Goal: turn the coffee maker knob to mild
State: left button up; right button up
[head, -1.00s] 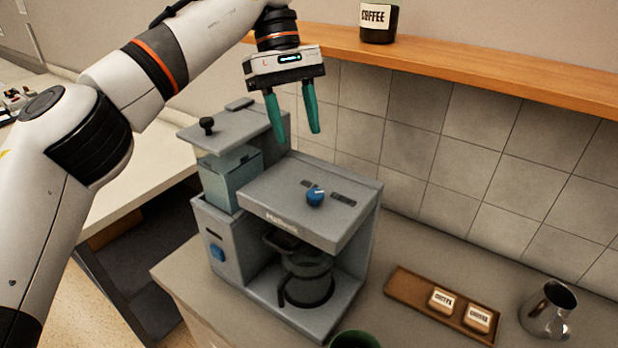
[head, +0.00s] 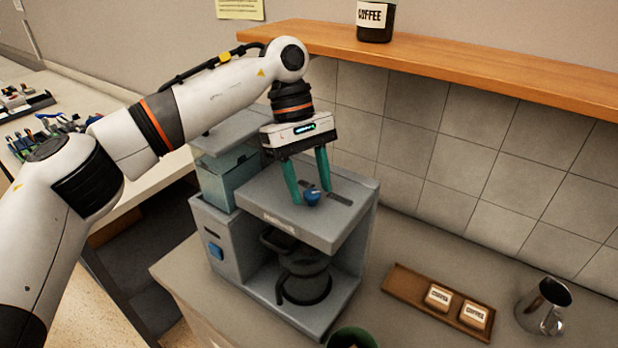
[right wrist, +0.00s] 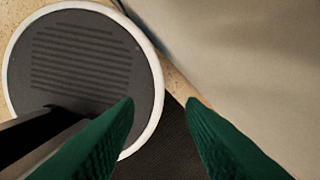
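The grey coffee maker (head: 338,226) stands on the counter in the head view, with a glass carafe (head: 305,280) in its bay. The blue knob (head: 312,197) sits on its flat top, beside dark labels too small to read. My left gripper (head: 312,196) points down over the top, its green fingers open with the tips close around the knob. I cannot tell whether they touch it. My right gripper (right wrist: 160,100) shows only in the right wrist view, open and empty, over the floor and my round base.
A second blue knob (head: 216,252) is on the machine's front. A wooden tray (head: 408,290) with two coffee boxes, a metal pitcher (head: 543,306) and a green cup (head: 352,338) stand nearby. A wooden shelf (head: 450,68) with a dark jar (head: 376,20) runs above.

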pick_arm(q)
jog(key=c, duration=0.9)
jog(key=shift+o, duration=0.2)
jog(key=shift+f+n+b, duration=0.1)
jog(key=shift+n+b, duration=0.4)
jog(key=shift+b, duration=0.25)
jog(key=n+b, duration=0.2)
jog(key=n+t+h+b, duration=0.1)
jog(key=n+b, duration=0.1)
jog(key=n+t+b, duration=0.1)
jog(key=b, duration=0.1)
jog(key=shift+s+a+n+h, duration=0.2)
jog(key=shift+s+n+h, duration=0.1)
jog(key=shift+n, duration=0.1)
jog(key=n+t+b, duration=0.1)
jog(key=n, duration=0.1)
jog(key=n+b, duration=0.2)
jog(key=n+t+b, duration=0.1)
jog(key=n+b, duration=0.1)
jog(key=shift+s+t, duration=0.25)
jog(key=shift+t, duration=0.05)
jog(key=n+t+b, duration=0.1)
jog(key=n+b, duration=0.1)
jog(key=shift+n, duration=0.4)
jog(key=shift+s+r+n+t+b, duration=0.2)
jog(key=shift+n+t+b, duration=0.35)
jog(key=shift+n, duration=0.55)
